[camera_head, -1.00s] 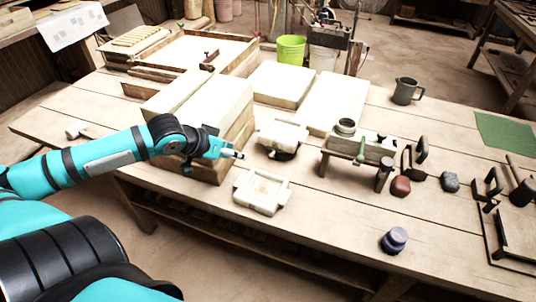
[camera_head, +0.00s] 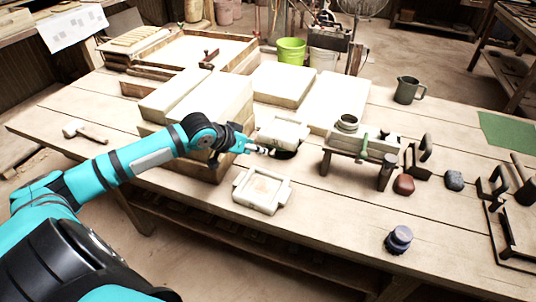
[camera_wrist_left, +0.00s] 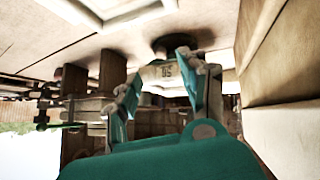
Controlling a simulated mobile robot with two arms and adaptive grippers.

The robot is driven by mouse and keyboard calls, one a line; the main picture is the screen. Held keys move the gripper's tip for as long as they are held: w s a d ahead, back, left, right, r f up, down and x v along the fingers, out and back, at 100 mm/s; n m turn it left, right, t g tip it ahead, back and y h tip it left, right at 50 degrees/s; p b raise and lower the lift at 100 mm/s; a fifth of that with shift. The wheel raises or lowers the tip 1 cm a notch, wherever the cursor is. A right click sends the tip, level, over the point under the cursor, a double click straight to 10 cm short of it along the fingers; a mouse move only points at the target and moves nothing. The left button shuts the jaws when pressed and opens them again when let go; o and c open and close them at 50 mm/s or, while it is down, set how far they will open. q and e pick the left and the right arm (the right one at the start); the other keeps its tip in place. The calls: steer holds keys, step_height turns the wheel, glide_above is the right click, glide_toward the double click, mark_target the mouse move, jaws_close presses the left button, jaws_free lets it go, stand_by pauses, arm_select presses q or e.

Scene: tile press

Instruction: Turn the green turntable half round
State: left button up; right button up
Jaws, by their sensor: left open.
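A pale square mould with side lugs (camera_head: 283,130) sits on a dark round base (camera_head: 284,154), likely the turntable; its colour looks nearly black and I cannot make out green on it. A dark round shape also shows in the left wrist view (camera_wrist_left: 183,42), just beyond the fingers. My left gripper (camera_head: 262,150) is open, with its fingertips at the left side of the base and just below the mould. I cannot tell whether they touch it. In the left wrist view the gripper (camera_wrist_left: 163,66) has its two fingers spread apart. My right gripper is out of view.
A stacked pale block (camera_head: 205,110) stands close behind and left of my left gripper. A second pale square mould (camera_head: 262,190) lies in front. A small bench with a green handle (camera_head: 363,150) stands to the right. A hammer (camera_head: 85,132) lies at the left.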

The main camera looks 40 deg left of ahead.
mark_target(270, 153)
arm_select(q)
steer(key=x, duration=0.8)
steer(key=shift+w+f, duration=0.1)
jaws_close()
